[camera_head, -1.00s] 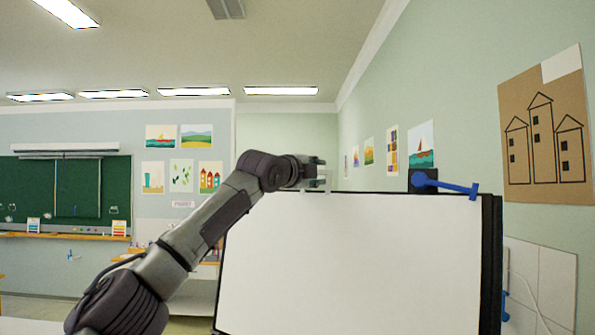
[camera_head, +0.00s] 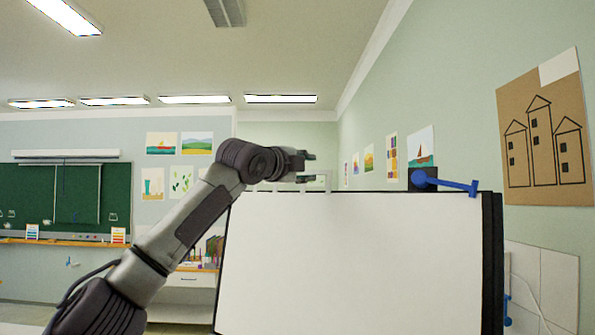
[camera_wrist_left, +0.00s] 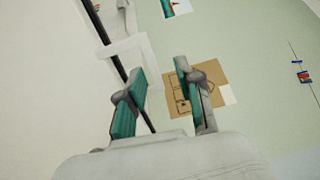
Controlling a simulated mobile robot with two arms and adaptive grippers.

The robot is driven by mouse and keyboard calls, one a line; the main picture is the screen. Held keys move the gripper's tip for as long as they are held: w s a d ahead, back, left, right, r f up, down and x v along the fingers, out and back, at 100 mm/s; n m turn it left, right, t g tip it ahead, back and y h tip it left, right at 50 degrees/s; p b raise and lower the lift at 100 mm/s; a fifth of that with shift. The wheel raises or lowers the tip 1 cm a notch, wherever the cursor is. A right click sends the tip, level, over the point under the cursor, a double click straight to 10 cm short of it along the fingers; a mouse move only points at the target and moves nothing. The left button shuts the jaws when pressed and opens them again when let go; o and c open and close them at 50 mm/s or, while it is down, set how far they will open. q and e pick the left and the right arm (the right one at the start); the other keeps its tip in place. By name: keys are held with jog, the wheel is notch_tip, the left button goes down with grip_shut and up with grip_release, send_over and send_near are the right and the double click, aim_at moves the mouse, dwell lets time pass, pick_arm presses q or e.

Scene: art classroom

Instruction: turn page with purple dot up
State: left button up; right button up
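The flip chart's white page (camera_head: 360,265) faces me, blank, and no purple dot shows on it. A pale square loop, seemingly a tab (camera_head: 329,181), stands at the page's top edge; it also shows in the left wrist view (camera_wrist_left: 151,48), with the chart's dark edge running behind it. My left gripper (camera_head: 311,168) is just above the page's top edge, left of its middle. My right gripper is not in view.
A blue bar on a dark mount (camera_head: 448,184) sits at the chart's top right corner. The right wall, with a brown house drawing (camera_head: 545,165), runs close beside the chart. A green chalkboard (camera_head: 80,200) hangs far left.

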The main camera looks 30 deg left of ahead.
pick_arm(q)
jog(key=s+r+b, duration=0.1)
jog(key=s, duration=0.5)
dwell(0.7)
jog(key=shift+a, duration=0.15)
dwell(0.5)
